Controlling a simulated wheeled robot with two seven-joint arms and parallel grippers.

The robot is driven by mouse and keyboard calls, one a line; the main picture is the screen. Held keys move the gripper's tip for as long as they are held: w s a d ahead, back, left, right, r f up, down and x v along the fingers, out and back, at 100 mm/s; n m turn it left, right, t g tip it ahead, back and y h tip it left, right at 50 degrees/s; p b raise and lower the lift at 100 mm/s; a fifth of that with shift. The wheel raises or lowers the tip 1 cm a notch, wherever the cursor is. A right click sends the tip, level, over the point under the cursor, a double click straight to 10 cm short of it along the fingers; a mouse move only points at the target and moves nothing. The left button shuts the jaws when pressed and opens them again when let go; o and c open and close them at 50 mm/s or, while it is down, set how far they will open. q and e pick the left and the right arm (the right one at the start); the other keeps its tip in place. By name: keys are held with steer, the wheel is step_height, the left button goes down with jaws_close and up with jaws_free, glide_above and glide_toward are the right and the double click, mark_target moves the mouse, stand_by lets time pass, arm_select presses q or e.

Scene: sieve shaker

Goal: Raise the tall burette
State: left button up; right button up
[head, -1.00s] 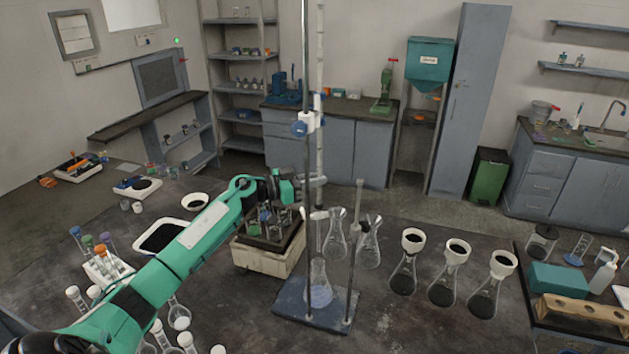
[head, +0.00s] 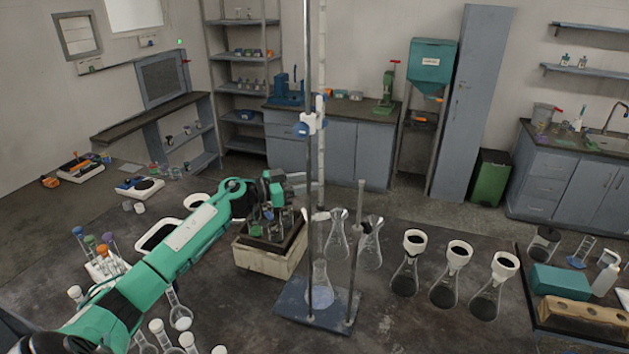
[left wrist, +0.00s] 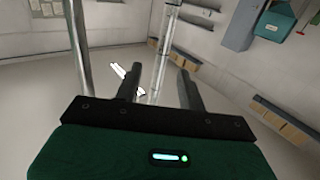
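The tall burette (head: 322,165) is a clear upright glass tube beside the metal rod (head: 307,60) of a stand with a blue-grey base (head: 290,302). A white clamp with a blue knob (head: 301,129) sits on the rod. A flask (head: 319,290) stands on the base below the burette. My left gripper (head: 316,186) is at the burette's lower half, below the clamp. In the left wrist view my left gripper (left wrist: 160,75) has its fingers spread, with the burette (left wrist: 163,50) showing between them and a gap on both sides. My right gripper is not in view.
A shorter rod (head: 358,230) rises from the base's right side. Flasks with black-filled funnels (head: 413,270) stand to the right. Bare bench lies in front of them.

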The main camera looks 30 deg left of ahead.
arm_select(q)
steer(key=s+a+r, duration=0.4)
steer(key=s+r, duration=0.2)
steer(key=r, duration=0.1)
steer(key=shift+s+a, duration=0.2)
steer(key=shift+a, duration=0.2)
stand_by(0.6)
